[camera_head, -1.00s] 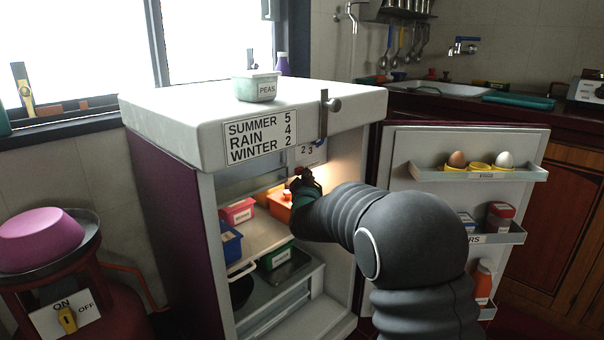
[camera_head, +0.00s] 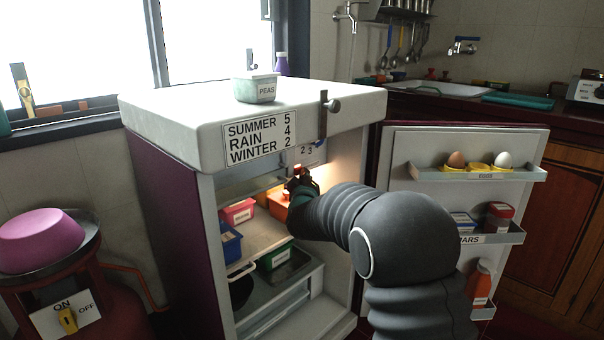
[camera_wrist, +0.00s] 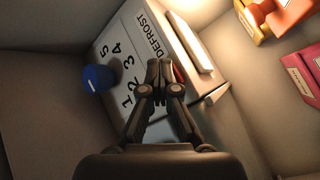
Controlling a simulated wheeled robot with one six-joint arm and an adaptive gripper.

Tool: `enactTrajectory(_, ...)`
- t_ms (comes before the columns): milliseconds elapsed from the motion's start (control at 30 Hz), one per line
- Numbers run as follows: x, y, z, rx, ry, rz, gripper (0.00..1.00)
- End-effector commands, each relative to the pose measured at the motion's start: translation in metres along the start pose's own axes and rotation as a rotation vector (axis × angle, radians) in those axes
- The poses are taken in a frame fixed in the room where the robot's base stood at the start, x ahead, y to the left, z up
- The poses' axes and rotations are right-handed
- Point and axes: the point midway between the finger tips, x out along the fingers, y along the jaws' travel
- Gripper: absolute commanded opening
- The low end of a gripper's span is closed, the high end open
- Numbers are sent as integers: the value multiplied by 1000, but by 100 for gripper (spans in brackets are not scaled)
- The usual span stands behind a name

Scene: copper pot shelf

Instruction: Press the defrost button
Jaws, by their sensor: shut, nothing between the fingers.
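In the wrist view, a pale control panel (camera_wrist: 136,62) inside the fridge carries the numbers 1 to 5 and the word DEFROST. A blue knob (camera_wrist: 98,78) sits at its left. A red part, seemingly the defrost button (camera_wrist: 180,74), shows just beside my fingertips, mostly hidden by them. My gripper (camera_wrist: 159,66) is shut and empty, its tips in front of the panel close to the red part. I cannot tell whether they touch. In the head view, my gripper (camera_head: 301,184) is inside the open fridge (camera_head: 182,215), below the numbered panel (camera_head: 310,152).
A lit lamp cover (camera_wrist: 190,42) lies beside the panel. A red box (camera_head: 238,212), an orange box (camera_head: 278,203), a blue box (camera_head: 231,243) and a green box (camera_head: 275,257) stand inside the fridge. The open door (camera_head: 470,150) is to the right of my arm.

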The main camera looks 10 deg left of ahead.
Motion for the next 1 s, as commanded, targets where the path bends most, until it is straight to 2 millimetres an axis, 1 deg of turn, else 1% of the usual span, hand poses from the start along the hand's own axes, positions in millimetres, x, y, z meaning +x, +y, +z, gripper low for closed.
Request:
enactTrajectory(300, -6, 4, 3, 1, 2, 0, 0)
enactTrajectory(600, -7, 6, 6, 0, -1, 1, 0)
enactTrajectory(1000, -30, 21, 23, 0, 0, 2, 0)
